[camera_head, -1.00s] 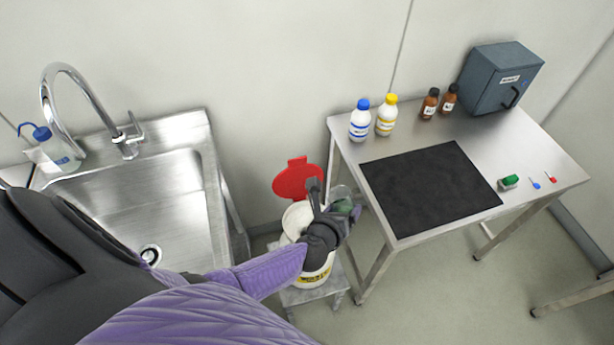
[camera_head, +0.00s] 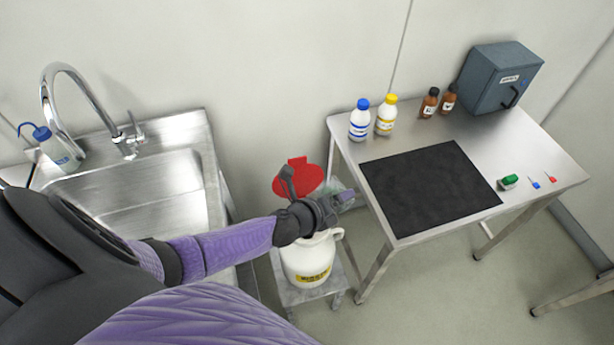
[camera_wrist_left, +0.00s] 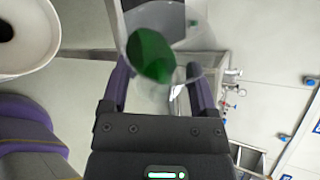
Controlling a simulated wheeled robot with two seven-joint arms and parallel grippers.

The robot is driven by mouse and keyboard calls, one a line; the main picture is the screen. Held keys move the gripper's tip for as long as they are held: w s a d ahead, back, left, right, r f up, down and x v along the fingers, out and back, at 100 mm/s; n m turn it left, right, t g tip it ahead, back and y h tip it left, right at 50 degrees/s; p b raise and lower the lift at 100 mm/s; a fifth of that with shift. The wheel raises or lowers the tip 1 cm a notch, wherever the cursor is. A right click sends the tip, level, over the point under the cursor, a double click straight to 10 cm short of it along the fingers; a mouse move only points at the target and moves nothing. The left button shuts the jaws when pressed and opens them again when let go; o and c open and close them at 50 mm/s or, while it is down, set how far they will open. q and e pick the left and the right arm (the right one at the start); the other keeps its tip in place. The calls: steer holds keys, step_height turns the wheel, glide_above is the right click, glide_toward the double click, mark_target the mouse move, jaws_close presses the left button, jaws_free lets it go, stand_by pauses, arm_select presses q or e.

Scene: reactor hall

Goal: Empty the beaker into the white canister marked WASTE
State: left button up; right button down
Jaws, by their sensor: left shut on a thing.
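My left gripper (camera_head: 338,200) is above and just right of the white canister (camera_head: 308,260), which stands upright with a dark-on-yellow label and its red lid (camera_head: 298,177) swung open at the back. The gripper is shut on the clear beaker (camera_head: 333,187), which is partly hidden behind it in the head view. The left wrist view shows the beaker (camera_wrist_left: 185,75) between the fingers, with green liquid (camera_wrist_left: 152,55) inside. The canister's round open mouth (camera_wrist_left: 12,30) is at the upper left there, apart from the beaker. My right gripper is not in view.
The canister stands on a low grey stand (camera_head: 300,293) between the steel sink (camera_head: 215,215) and a steel table (camera_head: 555,165). The table carries a black mat (camera_head: 430,190), white bottles (camera_head: 360,122), brown bottles, a grey box (camera_head: 500,78) and small green, blue and red items.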

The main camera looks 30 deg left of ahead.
mark_target(327, 187)
arm_select(q)
steer(key=shift+r+n+h+b, duration=0.25)
steer(key=shift+n+h+b, duration=0.05)
steer(key=shift+n+h, duration=0.1)
steer(key=shift+r, duration=0.1)
steer(key=shift+a+r+n+h, duration=0.15)
steer(key=shift+r+n+h, duration=0.25)
steer(key=shift+n+h, duration=0.15)
steer(key=shift+a, duration=0.25)
steer(key=shift+a+r+n+t+h, duration=0.35)
steer(key=shift+a+n, duration=0.2)
steer(key=shift+a, duration=0.1)
steer(key=shift+a+r+n+h, duration=0.15)
steer(key=shift+r+n+h, duration=0.05)
steer(key=shift+n+h, duration=0.2)
stand_by(0.3)
steer(key=shift+a+r, duration=0.1)
steer(key=shift+r, duration=0.1)
steer(key=shift+a+r+n+h, duration=0.1)
steer(key=shift+n+h, duration=0.2)
steer(key=shift+n, duration=0.2)
